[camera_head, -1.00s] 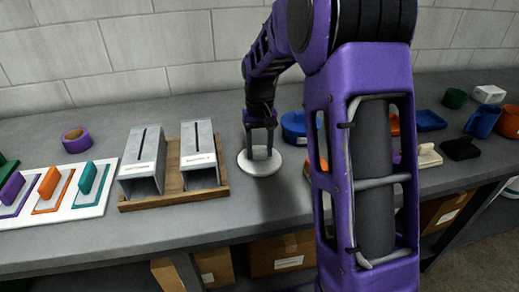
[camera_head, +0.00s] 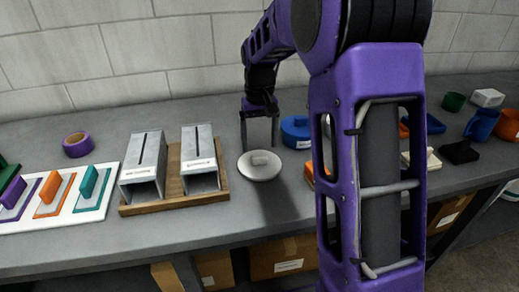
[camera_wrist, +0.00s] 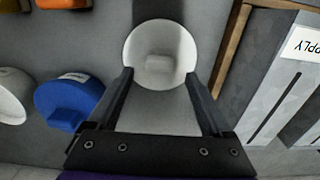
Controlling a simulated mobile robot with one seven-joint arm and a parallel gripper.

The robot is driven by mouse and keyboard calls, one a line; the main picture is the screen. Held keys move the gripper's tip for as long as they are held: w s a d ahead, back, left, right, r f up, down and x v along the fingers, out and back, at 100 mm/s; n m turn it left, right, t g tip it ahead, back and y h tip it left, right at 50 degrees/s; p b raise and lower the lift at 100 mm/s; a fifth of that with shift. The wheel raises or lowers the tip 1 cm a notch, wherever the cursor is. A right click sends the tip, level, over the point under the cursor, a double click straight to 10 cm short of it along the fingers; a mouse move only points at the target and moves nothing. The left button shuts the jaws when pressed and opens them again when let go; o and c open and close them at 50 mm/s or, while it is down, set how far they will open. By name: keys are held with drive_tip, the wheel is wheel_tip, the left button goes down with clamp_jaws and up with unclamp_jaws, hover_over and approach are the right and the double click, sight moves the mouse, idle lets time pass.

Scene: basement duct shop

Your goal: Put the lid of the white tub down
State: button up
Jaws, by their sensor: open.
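The white lid (camera_head: 259,165), a round disc with a small block handle, lies flat on the grey bench, right of the wooden tray. In the wrist view the lid (camera_wrist: 158,55) sits just beyond my fingertips. My gripper (camera_head: 260,142) is open and empty, above and behind the lid, apart from its handle. In the wrist view my gripper (camera_wrist: 158,75) shows both fingers spread with nothing between them. I cannot make out the white tub for certain; a white round thing (camera_wrist: 8,105) is partly cut off at the left edge of the wrist view.
A wooden tray (camera_head: 174,202) holds two grey metal duct pieces left of the lid. A blue round container (camera_head: 296,131) stands close behind and right. Bare bench lies in front of the lid.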

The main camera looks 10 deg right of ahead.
sight(259, 155)
wheel_tip(259, 155, up, 8)
drive_tip(key=p, duration=0.1)
drive_tip(key=shift+f, duration=0.25)
